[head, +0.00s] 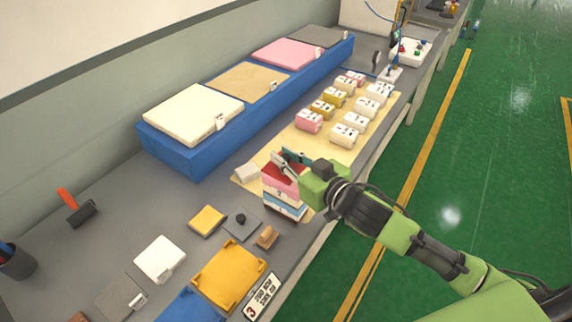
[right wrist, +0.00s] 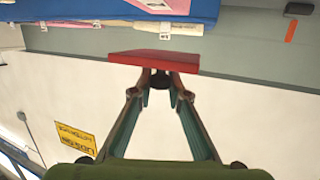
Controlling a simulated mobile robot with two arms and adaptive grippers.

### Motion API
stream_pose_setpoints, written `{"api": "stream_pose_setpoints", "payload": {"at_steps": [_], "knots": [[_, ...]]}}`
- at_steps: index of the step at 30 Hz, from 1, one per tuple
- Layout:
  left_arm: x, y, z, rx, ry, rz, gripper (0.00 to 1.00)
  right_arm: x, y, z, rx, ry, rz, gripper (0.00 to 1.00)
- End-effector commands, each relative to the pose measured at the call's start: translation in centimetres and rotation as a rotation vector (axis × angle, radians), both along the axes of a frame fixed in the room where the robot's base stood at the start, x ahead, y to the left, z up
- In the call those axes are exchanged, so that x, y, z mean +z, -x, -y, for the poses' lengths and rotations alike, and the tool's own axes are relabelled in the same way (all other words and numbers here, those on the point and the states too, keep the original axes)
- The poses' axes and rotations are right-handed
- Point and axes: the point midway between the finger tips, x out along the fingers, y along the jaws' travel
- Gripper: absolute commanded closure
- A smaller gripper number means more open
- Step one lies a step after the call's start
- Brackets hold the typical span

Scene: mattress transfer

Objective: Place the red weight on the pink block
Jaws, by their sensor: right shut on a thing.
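The red weight (head: 281,173) is a flat red slab, partly hidden by my right gripper (head: 288,162) in the head view. That gripper is shut on its small knob. The right wrist view shows the slab (right wrist: 155,59) beyond the closed fingertips (right wrist: 160,80). In the head view the red weight is right over the pink block (head: 280,187), which tops a stack with white and blue layers under it. I cannot tell whether red and pink are touching. My left gripper is not in view.
A blue platform (head: 170,152) with several coloured mats stands at the back. Several small white, yellow and pink blocks sit on a pale yellow sheet (head: 300,140). A yellow tray (head: 230,275) and a grey plate with a black knob (head: 241,219) lie in front of the stack.

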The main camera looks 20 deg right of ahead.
Motion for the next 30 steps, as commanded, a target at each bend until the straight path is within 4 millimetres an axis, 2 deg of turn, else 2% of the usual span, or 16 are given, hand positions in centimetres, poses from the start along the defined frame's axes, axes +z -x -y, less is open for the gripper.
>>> {"api": "stream_pose_setpoints", "payload": {"at_steps": [8,12,15,26,27,28,30], "knots": [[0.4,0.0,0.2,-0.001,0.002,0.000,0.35,-1.7,-1.5,0.7,0.000,-0.001,0.005,1.00],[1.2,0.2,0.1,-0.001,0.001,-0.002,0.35,-3.7,-1.3,0.6,0.001,-0.004,0.002,1.00],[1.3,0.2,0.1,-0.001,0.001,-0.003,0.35,-4.4,-1.3,0.6,0.002,-0.003,0.004,1.00],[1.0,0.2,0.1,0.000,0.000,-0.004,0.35,-4.9,-1.3,0.6,0.002,-0.002,0.005,1.00],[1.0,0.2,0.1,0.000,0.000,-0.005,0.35,-5.1,-1.3,0.7,0.000,-0.001,0.000,0.76],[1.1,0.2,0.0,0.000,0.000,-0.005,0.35,-5.1,-1.3,0.7,0.001,-0.001,0.000,0.69],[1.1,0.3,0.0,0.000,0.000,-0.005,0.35,-5.1,-1.3,0.7,0.001,0.000,0.000,0.67]]}}
